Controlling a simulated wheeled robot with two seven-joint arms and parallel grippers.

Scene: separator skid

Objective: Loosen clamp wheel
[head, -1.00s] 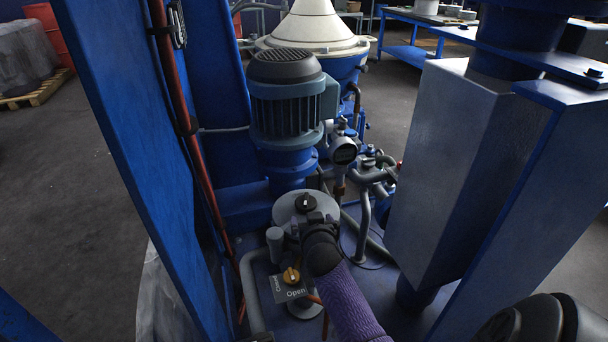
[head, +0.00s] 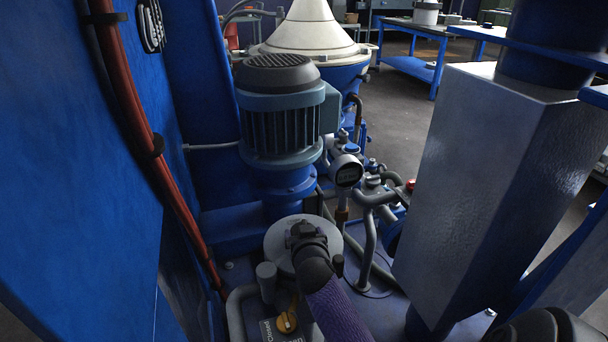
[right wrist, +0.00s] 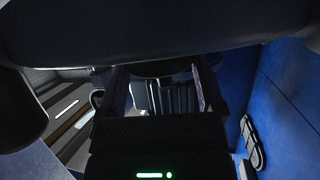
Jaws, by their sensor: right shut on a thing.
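A round grey lid (head: 278,247) sits low in the middle of the head view, on the skid base beside the motor. My right gripper (head: 301,233) is over its top, at the end of my purple-sleeved arm. It is shut on the small dark clamp wheel at the lid's centre, which is largely hidden behind the jaws. In the right wrist view, the two fingers of my right gripper (right wrist: 160,85) stand apart with a dark part between them; this view is dim. My left gripper is not in view.
A large grey box (head: 490,170) limits the right side; a blue panel (head: 90,220) the left.

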